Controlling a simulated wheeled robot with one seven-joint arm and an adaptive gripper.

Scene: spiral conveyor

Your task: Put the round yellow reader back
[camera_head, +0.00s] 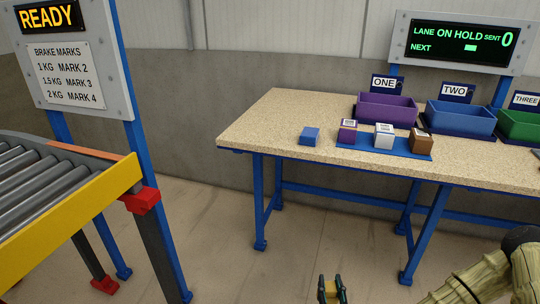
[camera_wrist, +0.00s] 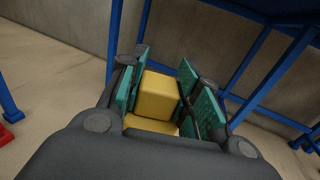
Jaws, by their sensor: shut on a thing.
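My gripper (camera_head: 332,284) is low at the bottom of the head view, in front of the table and below its top. In the wrist view my gripper (camera_wrist: 164,68) has its teal pads on either side of a yellow thing (camera_wrist: 158,96), taken to be the yellow reader. It looks like a block with rounded edges and a second yellow part below it. In the head view only a little of the yellow reader (camera_head: 330,289) shows between the dark fingers. Its lower part is hidden by my gripper. No empty holder for it is clearly visible.
The speckled table (camera_head: 265,125) bears a loose blue box (camera_head: 310,136), a blue mat (camera_head: 400,151) with several small boxes, and purple (camera_head: 386,110), blue (camera_head: 460,119) and green (camera_head: 522,125) bins. A roller conveyor (camera_head: 50,185) stands left. The floor (camera_head: 225,220) between is clear.

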